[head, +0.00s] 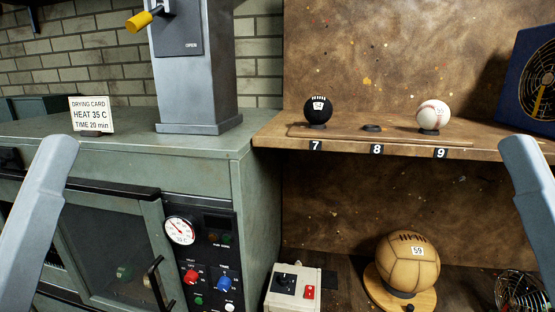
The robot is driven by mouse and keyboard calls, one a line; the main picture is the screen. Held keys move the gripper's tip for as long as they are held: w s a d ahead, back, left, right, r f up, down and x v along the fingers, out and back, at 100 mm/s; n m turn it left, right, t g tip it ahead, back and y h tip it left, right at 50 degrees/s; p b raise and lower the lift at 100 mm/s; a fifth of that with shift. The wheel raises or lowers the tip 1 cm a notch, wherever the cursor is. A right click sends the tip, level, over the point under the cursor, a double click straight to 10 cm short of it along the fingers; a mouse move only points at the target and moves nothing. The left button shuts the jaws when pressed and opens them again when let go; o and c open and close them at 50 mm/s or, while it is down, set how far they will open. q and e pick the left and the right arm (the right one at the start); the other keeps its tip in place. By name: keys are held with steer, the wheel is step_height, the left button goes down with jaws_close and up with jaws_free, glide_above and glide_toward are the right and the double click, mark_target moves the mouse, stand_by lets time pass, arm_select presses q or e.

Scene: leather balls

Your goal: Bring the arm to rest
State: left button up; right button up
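A grey link of my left arm (35,210) rises along the left edge of the head view. A grey link of my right arm (530,185) shows at the right edge. Neither link touches anything that I can see. My left and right grippers are not in view, so I cannot see their fingers or anything they may hold. A black ball (318,108) sits on stand 7 and a white stitched ball (433,114) on stand 9. Stand 8 (372,127) is empty.
A green drying cabinet (150,150) with a dial and knobs fills the left, with a card (91,115) and a grey lever machine (193,70) on top. A switch box (293,287) stands low in the middle. A wire basket (522,290) is at lower right.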

step_height(320, 180, up, 24)
steer(key=p, duration=2.1)
steer(key=shift+r, duration=0.15)
